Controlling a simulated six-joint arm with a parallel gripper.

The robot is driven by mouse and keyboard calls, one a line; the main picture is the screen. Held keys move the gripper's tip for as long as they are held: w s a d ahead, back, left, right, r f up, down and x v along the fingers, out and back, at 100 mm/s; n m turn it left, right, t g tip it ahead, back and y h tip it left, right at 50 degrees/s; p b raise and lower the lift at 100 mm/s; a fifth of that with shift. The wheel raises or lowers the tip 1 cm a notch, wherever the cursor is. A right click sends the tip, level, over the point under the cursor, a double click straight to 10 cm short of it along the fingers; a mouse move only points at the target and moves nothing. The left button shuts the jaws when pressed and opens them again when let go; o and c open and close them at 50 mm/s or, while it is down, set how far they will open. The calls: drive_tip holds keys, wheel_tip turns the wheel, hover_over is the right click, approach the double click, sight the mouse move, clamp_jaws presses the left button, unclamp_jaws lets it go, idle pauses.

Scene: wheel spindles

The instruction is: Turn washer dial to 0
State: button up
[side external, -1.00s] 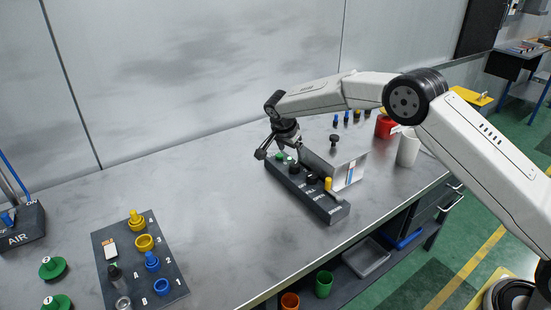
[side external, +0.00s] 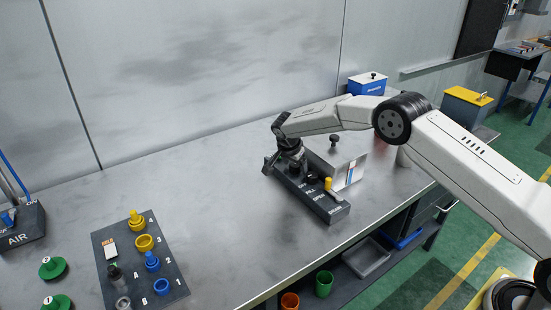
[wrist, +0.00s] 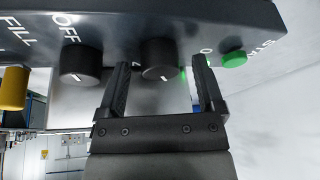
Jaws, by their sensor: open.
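The dark control panel (side external: 318,199) stands on the bench; it fills the top of the wrist view (wrist: 120,22). My gripper (wrist: 161,72) is open, with one finger on each side of this dial. I cannot tell whether the fingers touch it. The number beside the dial is partly hidden by a finger. In the side view my gripper (side external: 290,165) is over the panel's far end and hides the dial.
A second black knob (wrist: 80,64) under "OFF" and a yellow knob (wrist: 14,88) by "FILL" are alongside. A grey box (side external: 345,165) with a black-knobbed top stands behind the panel. A peg board (side external: 185,290) lies left; the bench between is clear.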

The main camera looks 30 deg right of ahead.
clamp_jaws()
drive_tip(key=shift+n, duration=0.5)
drive_tip(key=n, duration=0.2)
drive_tip(key=n+t+y, duration=0.1)
drive_tip(key=n, duration=0.1)
drive_tip(key=shift+s+d+n+t, duration=0.1)
drive_tip(key=shift+n+t, duration=0.2)
drive_tip(key=shift+n, duration=0.1)
drive_tip(key=shift+n+t+y, duration=0.25)
drive_tip(key=shift+n+y, duration=0.4)
drive_tip(key=shift+n, duration=0.8)
drive_tip(key=shift+n+t+y, duration=0.25)
drive_tip(key=shift+n+y, duration=0.4)
drive_tip(key=shift+n, duration=1.1)
unclamp_jaws()
